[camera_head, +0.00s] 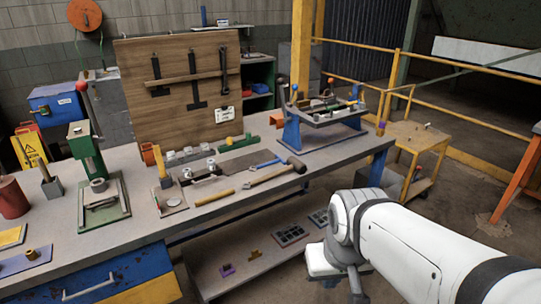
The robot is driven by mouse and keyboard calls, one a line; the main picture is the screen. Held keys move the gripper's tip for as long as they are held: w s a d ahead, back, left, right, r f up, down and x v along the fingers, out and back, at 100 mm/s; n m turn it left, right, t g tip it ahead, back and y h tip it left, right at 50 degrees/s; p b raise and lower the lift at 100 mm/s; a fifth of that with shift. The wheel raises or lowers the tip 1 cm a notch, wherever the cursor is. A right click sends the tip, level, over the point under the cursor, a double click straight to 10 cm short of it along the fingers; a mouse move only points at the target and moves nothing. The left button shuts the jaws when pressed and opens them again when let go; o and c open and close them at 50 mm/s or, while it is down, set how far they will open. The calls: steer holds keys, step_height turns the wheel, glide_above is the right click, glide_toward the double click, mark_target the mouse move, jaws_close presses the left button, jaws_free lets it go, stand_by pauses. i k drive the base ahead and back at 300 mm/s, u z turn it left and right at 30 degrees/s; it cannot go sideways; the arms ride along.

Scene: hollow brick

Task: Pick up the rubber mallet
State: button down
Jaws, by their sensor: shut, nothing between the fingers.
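The rubber mallet (274,175) lies on the grey workbench, near its front edge right of the middle. Its dark head (297,165) points right and its light wooden handle reaches to the left. My gripper (340,284) is low in front of the bench, below and to the right of the mallet and well apart from it. It is shut and holds nothing; its fingertips are small and partly hidden by my own white arm.
A blue-handled tool (266,164) lies close behind the mallet, and a yellow-handled tool (214,197) lies to its left. A blue stand with a tray (330,118) is at the bench's right end. A green press (88,160) stands left. The lower shelf (235,270) holds small parts.

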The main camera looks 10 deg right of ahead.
mark_target(293, 163)
steer(key=i, duration=1.75)
steer(key=z, duration=0.25)
